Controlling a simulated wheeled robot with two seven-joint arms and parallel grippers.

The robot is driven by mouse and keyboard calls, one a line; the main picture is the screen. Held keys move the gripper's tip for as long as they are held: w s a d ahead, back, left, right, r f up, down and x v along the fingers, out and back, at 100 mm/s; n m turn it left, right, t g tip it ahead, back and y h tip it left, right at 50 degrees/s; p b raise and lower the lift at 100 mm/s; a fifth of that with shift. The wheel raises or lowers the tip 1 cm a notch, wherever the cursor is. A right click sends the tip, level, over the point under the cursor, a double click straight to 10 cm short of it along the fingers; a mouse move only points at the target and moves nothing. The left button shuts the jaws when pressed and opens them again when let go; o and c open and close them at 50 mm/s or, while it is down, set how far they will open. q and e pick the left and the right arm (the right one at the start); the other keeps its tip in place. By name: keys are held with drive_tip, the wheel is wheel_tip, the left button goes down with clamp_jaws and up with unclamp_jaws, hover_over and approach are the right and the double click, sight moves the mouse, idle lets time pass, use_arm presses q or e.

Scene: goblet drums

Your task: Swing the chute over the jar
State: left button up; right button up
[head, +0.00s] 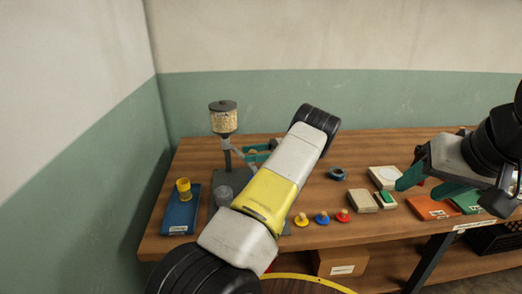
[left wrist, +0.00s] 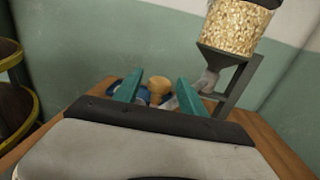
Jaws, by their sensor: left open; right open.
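The hopper (head: 223,120), full of pale grain under a dark lid, stands on a grey post at the table's left; it is also at upper right in the left wrist view (left wrist: 232,28). The grey chute (head: 240,157) slants from below it toward the right. My left gripper (head: 258,152) is open beside the chute, partly hidden by my arm. In the left wrist view a wooden knob (left wrist: 158,91) shows between its fingers. My right gripper (head: 412,178) is open at the right, away from the chute.
A blue tray (head: 181,215) with a yellow cup (head: 183,189) lies left of the jar. Yellow, blue and red knobbed pieces (head: 322,218), pale blocks (head: 362,201) and a dark ring (head: 337,173) lie to the right. My left arm crosses over the table's middle.

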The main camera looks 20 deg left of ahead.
use_arm(q)
drive_tip(key=shift+v, duration=2.75)
